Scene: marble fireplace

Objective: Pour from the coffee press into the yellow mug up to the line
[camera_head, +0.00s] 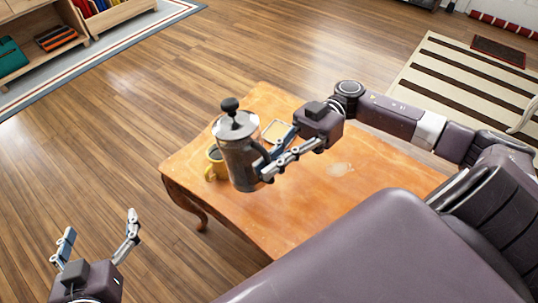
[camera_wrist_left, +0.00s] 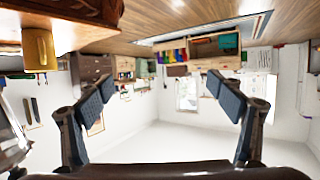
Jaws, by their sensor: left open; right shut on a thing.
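The coffee press (camera_head: 238,160), a metal pot with a black lid knob, is near the table's left corner, close to upright. My right gripper (camera_head: 266,168) is shut on its right side. I cannot tell whether its base touches the table. The yellow mug (camera_head: 211,171) stands just left of and behind the press, which hides part of it. Its inside looks dark; the line and fill level cannot be made out. The mug also shows in the left wrist view (camera_wrist_left: 39,50), upside down. My left gripper (camera_head: 100,226) is open and empty, left of the table, over the floor.
The wooden table (camera_head: 310,205) is mostly bare on its right side. A small pale yellow square item (camera_head: 276,131) lies behind the press. A low shelf (camera_head: 45,48) stands at the far left and a striped rug (camera_head: 465,85) lies at the far right. Open floor surrounds the table's left side.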

